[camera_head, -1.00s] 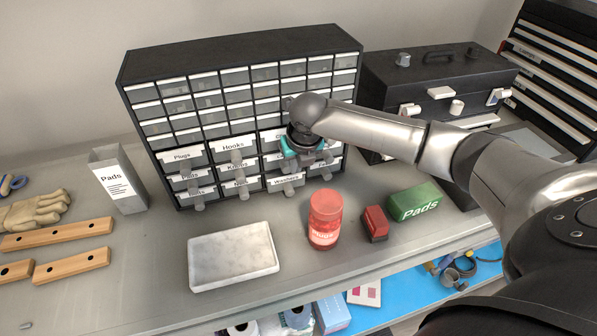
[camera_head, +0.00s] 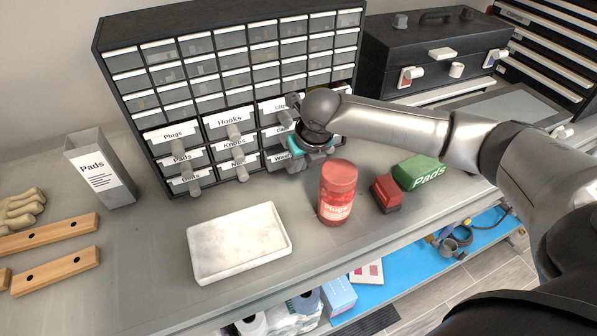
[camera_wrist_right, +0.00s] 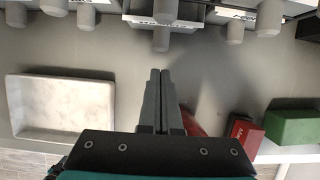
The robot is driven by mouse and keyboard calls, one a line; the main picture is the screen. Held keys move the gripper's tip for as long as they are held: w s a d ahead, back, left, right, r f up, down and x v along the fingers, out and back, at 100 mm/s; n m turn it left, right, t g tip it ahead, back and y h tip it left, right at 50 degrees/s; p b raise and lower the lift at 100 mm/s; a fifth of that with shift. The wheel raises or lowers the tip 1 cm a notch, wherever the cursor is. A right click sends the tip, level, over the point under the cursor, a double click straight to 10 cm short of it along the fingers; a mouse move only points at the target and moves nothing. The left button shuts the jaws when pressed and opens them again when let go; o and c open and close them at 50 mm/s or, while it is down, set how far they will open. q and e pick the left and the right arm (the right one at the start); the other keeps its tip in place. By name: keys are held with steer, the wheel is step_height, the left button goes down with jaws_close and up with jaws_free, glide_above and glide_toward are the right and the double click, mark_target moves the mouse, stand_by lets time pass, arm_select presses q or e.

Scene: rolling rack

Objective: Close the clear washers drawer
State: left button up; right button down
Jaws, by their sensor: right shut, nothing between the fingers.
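The small-parts cabinet (camera_head: 180,32) stands at the back of the bench. Its washers drawer (camera_head: 279,158) is in the bottom row, its label partly covered by my right gripper. In the right wrist view a clear drawer (camera_wrist_right: 178,14) juts out at the top centre with a grey knob (camera_wrist_right: 161,39), its label too cut off to read. My right gripper (camera_wrist_right: 160,72) is shut and empty, its fingertips just short of that knob in the picture. I cannot tell whether they touch it. In the head view the fingertips are hidden. My left gripper is out of view.
A marble tray (camera_head: 240,243), a red jar (camera_head: 337,193), a small red box (camera_head: 386,194) and a green Pads box (camera_head: 419,172) stand in front of the cabinet. A grey Pads holder (camera_head: 100,170) is at left. A black toolbox (camera_head: 432,62) is at right.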

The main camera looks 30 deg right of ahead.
steer(key=x, duration=0.4)
steer(key=shift+w+f, duration=0.25)
steer(key=shift+f, duration=0.35)
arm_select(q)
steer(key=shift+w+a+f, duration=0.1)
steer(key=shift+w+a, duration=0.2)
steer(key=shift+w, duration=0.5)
